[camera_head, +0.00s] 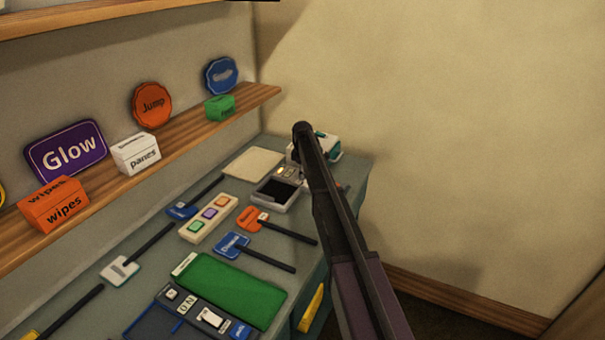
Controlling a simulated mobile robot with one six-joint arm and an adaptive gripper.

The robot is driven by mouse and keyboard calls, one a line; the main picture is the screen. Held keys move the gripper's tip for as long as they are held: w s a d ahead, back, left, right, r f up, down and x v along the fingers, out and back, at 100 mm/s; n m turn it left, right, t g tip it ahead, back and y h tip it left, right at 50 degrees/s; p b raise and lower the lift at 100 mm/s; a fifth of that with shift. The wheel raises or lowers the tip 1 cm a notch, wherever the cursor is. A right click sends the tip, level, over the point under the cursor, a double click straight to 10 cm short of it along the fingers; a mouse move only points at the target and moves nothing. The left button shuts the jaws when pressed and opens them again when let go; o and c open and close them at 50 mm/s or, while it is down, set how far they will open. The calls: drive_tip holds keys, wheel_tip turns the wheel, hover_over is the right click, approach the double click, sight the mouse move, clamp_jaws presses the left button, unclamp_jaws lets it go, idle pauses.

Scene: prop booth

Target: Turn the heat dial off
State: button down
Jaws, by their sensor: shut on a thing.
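A white and teal unit (331,146) stands at the far end of the bench, near the corner. My dark arm reaches over it from the lower right and covers much of it. My gripper (297,157) is mostly hidden at the arm's far end; only a small dark part shows against the unit's left side. It is shut on a part there, which appears to be the heat dial. The dial itself is hidden, so its setting cannot be read.
The grey-green bench (280,240) holds a grey device with a dark screen (280,190), a button panel (208,218), a green mat (232,288) and several paddle signs. A wooden shelf (190,140) with boxes and signs runs along the left wall.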

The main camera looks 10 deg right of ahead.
drive_tip(key=m, duration=0.5)
drive_tip(key=shift+a, duration=0.1)
drive_tip(key=m, duration=0.4)
drive_tip(key=shift+m, duration=0.4)
drive_tip(key=m, duration=0.4)
drive_tip(key=shift+m, duration=0.3)
drive_tip(key=m, duration=0.4)
drive_tip(key=shift+m+g, duration=0.3)
drive_tip(key=shift+m, duration=0.1)
drive_tip(key=shift+c, duration=1.7)
unclamp_jaws()
drive_tip(key=shift+n, duration=0.3)
